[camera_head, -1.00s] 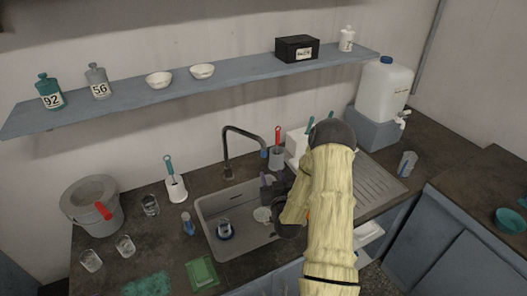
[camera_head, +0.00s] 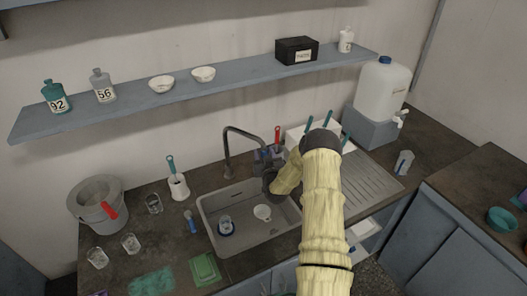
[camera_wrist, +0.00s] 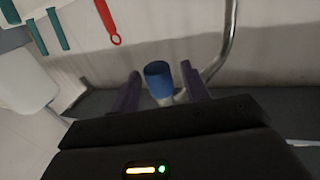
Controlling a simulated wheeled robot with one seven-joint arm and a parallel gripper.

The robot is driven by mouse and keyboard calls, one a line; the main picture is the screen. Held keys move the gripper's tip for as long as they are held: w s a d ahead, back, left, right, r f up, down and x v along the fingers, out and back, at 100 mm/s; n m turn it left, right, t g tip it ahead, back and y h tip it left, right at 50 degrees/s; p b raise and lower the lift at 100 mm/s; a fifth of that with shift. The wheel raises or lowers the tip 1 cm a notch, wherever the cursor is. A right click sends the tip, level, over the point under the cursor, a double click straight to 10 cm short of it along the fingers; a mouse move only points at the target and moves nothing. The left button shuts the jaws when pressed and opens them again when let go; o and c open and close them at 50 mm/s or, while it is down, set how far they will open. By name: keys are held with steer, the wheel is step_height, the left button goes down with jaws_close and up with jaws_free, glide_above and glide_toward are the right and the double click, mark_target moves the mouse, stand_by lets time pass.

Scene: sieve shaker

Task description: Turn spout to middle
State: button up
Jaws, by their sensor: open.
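The spout (camera_head: 243,132) is a dark, curved tap pipe that rises behind the sink (camera_head: 204,212) and arches to the right. In the wrist view its pipe (camera_wrist: 228,45) shows at the upper right, and its blue tip (camera_wrist: 158,82) is between my two purple fingers. My gripper (camera_head: 263,155) is at the spout's end in the head view, and it also shows in the wrist view (camera_wrist: 160,88). It is open, with a finger on each side of the blue tip. I cannot tell whether either finger touches it.
A white cup (camera_head: 262,212) and a glass (camera_head: 225,224) are in the sink. A white rack (camera_head: 293,137) with teal handles is to the right. The draining board (camera_head: 375,185) is clear.

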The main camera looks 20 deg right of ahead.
steer(key=shift+w+d, duration=0.1)
steer(key=shift+w, duration=0.2)
jaws_close()
steer(key=shift+h, duration=0.3)
